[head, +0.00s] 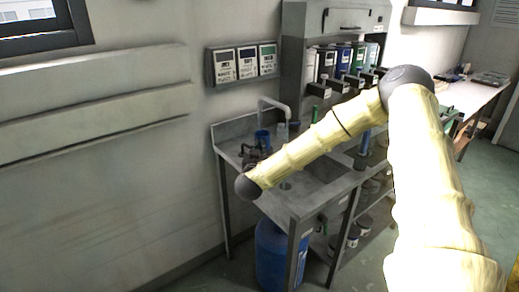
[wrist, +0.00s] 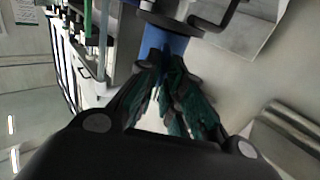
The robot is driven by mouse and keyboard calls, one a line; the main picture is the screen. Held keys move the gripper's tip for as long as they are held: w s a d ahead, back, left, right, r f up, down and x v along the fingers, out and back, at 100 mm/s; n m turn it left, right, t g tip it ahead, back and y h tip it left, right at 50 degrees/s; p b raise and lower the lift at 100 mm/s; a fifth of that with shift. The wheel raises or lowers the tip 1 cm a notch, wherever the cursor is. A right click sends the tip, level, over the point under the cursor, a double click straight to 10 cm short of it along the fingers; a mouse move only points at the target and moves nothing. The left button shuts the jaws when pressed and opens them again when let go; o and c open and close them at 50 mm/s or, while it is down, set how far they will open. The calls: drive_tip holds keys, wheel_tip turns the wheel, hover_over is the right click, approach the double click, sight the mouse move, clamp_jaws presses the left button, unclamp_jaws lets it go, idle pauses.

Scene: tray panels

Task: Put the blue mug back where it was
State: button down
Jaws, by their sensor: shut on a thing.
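The blue mug (head: 262,137) shows at the left back of the metal sink unit, beside the tap. My gripper (head: 254,152) is just in front of it, with its dark fingers partly covering it. In the wrist view, my gripper (wrist: 172,75) has its green-padded fingers closed in on the blue mug (wrist: 170,42), which shows beyond and between the tips. The mug's lower part is hidden by the fingers, and I cannot tell whether it touches the sink top.
The sink unit (head: 225,146) has a curved tap (head: 275,102) close to the mug. A large blue container (head: 272,255) stands beneath it. Wall panels (head: 242,63) hang above. A shelf of bottles and binders (head: 345,58) is behind, right of the tap. Floor at left front is clear.

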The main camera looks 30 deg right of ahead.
drive_tip(key=c, duration=1.5)
unclamp_jaws()
drive_tip(key=shift+f, duration=0.1)
drive_tip(key=shift+c, duration=0.2)
drive_tip(key=b+v, duration=0.2)
drive_tip(key=v, duration=1)
drive_tip(key=s+a+f+n+g+y, duration=0.1)
drive_tip(key=s+a+f+n+y, duration=0.25)
drive_tip(key=f, duration=0.55)
drive_tip(key=s+a+f+n+g+y, duration=0.1)
drive_tip(key=s+a+f+y, duration=0.25)
drive_tip(key=a+f, duration=0.45)
drive_tip(key=s+a+f+n+g+y, duration=0.25)
drive_tip(key=s+a+f, duration=0.2)
drive_tip(key=f, duration=0.65)
drive_tip(key=s+f+g, duration=0.3)
drive_tip(key=s+f, duration=0.1)
drive_tip(key=s, duration=0.6)
drive_tip(key=s+a+f+g+y, duration=0.1)
drive_tip(key=s+f+g, duration=0.2)
drive_tip(key=s, duration=0.7)
drive_tip(key=s+a+f+g+y, duration=0.1)
drive_tip(key=s+f+g, duration=0.2)
drive_tip(key=s+f, duration=0.3)
drive_tip(key=s, duration=0.4)
drive_tip(key=shift+s+f+n, duration=0.2)
drive_tip(key=shift+f+n, duration=0.1)
drive_tip(key=shift+n, duration=0.1)
